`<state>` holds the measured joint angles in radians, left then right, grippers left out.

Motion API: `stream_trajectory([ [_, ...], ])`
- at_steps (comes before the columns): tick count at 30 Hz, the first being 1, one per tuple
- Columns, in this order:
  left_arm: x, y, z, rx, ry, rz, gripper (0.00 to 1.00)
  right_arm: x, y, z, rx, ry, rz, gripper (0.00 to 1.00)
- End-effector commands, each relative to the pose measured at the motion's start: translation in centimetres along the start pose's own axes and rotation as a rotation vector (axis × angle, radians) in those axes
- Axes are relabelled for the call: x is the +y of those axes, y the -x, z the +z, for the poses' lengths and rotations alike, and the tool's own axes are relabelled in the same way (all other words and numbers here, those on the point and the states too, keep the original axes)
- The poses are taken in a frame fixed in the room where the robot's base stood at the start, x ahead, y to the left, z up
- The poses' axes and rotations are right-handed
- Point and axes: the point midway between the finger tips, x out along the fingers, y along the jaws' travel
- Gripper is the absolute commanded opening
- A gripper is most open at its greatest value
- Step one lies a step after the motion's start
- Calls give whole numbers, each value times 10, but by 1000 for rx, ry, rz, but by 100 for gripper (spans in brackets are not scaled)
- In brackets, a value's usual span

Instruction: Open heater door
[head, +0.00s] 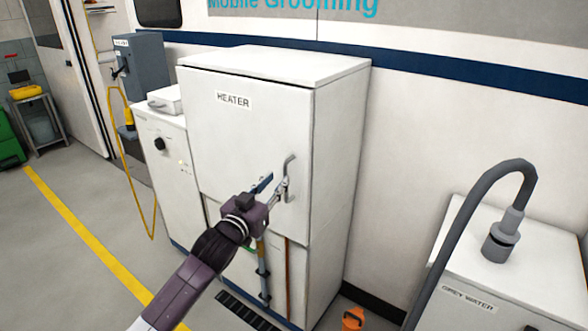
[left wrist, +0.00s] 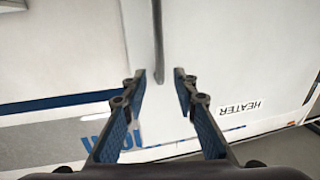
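The heater (head: 335,150) is a tall white cabinet against the van wall, with a HEATER label on its upper front. Its door (head: 225,140) looks shut. A grey metal handle (head: 290,172) stands at the door's right edge. My left gripper (head: 272,186) is at the handle's lower part, fingers apart. In the left wrist view, the open fingers (left wrist: 160,75) lie to either side of the lower end of the grey handle bar (left wrist: 158,40). Whether they touch it I cannot tell. The label (left wrist: 238,108) shows upside down there. My right gripper is not in view.
A white unit with a black knob (head: 173,165) stands left of the heater. At right, a GREY WATER tank (head: 480,270) carries a thick grey hose (head: 455,225). An orange object (head: 353,319) sits on the floor by the heater. The floor at left is open.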

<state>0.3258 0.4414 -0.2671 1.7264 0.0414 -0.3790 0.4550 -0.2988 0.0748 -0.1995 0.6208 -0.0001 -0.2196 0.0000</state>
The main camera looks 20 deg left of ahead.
Motion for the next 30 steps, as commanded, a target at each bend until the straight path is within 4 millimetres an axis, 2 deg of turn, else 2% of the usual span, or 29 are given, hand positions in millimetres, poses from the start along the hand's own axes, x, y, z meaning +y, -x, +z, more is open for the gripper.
stream_trajectory([
  [6,0,-32,-2,1,0,-1,27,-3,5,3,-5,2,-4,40],
  [13,0,-57,-1,1,0,0,27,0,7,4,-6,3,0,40],
  [18,0,-65,0,0,0,-1,27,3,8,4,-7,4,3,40],
  [26,0,-65,0,0,0,0,27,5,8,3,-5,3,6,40],
  [30,0,-65,0,0,0,0,14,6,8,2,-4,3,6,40],
])
